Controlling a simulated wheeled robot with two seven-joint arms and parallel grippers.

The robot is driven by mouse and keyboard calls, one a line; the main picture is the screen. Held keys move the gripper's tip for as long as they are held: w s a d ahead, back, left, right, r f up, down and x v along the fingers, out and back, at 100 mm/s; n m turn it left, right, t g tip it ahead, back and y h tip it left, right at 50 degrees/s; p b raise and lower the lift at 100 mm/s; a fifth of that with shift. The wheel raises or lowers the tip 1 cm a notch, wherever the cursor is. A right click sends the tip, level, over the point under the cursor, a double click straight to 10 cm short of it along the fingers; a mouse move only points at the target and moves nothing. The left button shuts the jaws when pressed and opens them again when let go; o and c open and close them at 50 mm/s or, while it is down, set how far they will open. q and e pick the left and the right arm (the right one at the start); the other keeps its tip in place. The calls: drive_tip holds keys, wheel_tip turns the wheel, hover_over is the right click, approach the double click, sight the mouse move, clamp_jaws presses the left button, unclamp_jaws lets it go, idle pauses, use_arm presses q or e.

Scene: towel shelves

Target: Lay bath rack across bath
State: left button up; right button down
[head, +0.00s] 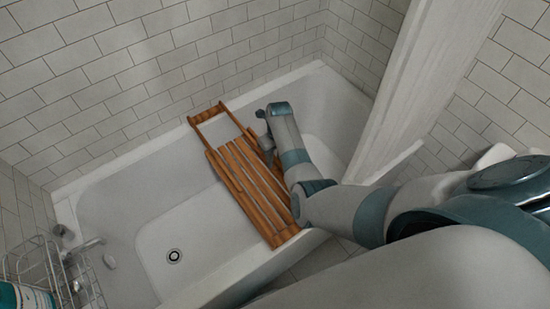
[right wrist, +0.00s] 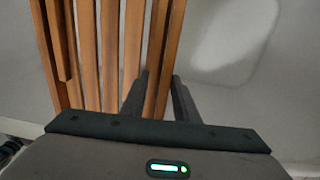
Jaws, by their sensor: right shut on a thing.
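The wooden slatted bath rack (head: 243,178) spans the white bath (head: 110,195) from the far rim to the near rim in the head view. Its far open frame end overlaps the far rim and its near end overlaps the near rim. I cannot tell whether it rests on both rims or hangs slightly above. My right gripper (head: 265,143) is at the rack's right long edge, mostly hidden by my arm. In the right wrist view its fingers (right wrist: 160,82) straddle the outermost slat of the rack (right wrist: 108,50), shut on it. My left gripper is not in view.
A wire basket (head: 42,268) with a teal bottle (head: 25,297) stands at the lower left, near the tap (head: 88,246). A pale curtain (head: 415,85) hangs at the right, close to my right arm. Tiled walls enclose the bath, whose inside is empty around the drain (head: 174,256).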

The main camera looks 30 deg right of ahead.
drive_tip(key=shift+s+f, duration=0.1)
drive_tip(key=shift+f, duration=0.05)
idle(0.3)
drive_tip(key=c, duration=1.3)
unclamp_jaws()
drive_tip(key=shift+f, duration=0.1)
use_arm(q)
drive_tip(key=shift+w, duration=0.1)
use_arm(e)
drive_tip(key=shift+r, duration=0.4)
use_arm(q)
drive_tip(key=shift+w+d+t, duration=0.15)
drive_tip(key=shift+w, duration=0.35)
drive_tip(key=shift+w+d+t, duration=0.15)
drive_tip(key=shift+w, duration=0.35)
use_arm(e)
wheel_tip(320, 180, up, 17)
drive_tip(key=shift+d+f, duration=0.15)
drive_tip(key=shift+d, duration=0.3)
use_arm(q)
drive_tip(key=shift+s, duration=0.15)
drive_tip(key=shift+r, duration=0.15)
